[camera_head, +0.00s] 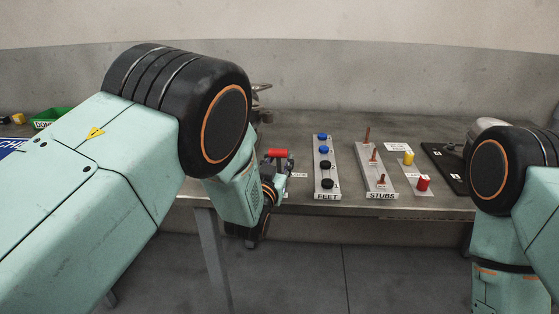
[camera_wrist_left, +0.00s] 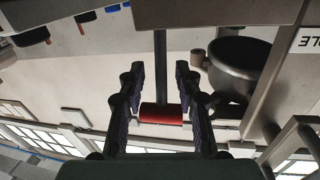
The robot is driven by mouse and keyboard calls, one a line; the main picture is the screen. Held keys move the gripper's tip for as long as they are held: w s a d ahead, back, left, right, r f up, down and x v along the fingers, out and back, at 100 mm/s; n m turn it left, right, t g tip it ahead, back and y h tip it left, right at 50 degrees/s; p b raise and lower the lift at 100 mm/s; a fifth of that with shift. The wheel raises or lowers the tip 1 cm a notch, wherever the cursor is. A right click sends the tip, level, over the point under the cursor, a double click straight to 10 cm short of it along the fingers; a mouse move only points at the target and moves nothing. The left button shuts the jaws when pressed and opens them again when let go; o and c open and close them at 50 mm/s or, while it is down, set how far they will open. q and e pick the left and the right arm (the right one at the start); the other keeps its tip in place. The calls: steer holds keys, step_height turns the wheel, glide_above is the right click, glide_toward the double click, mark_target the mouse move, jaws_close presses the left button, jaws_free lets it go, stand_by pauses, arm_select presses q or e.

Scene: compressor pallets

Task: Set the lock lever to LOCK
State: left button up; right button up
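The lever shows as a red cylindrical grip (camera_head: 278,153) at the front of the bench, just beyond my left gripper. In the left wrist view its red grip (camera_wrist_left: 161,114) sits at the end of a dark rod (camera_wrist_left: 161,65). My left gripper (camera_head: 277,167) is at the grip. In the left wrist view the two dark fingers of this gripper (camera_wrist_left: 159,88) stand apart, one on each side of the lever, with a small gap visible at each side. My right gripper is out of view.
The grey bench (camera_head: 350,125) carries a FEET board (camera_head: 326,187) with blue and black pieces, a STUBS board (camera_head: 378,187), yellow (camera_head: 408,158) and red (camera_head: 423,183) pieces, and a black plate (camera_head: 445,165). A green bin (camera_head: 48,118) stands far left. A dark round vessel (camera_wrist_left: 240,66) is near the lever.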

arm_select(q)
steer(key=shift+s+a+r, duration=0.1)
steer(key=shift+s+r, duration=0.05)
steer(key=shift+s, duration=0.1)
steer(key=c, duration=0.4)
steer(key=shift+w, duration=0.1)
jaws_close()
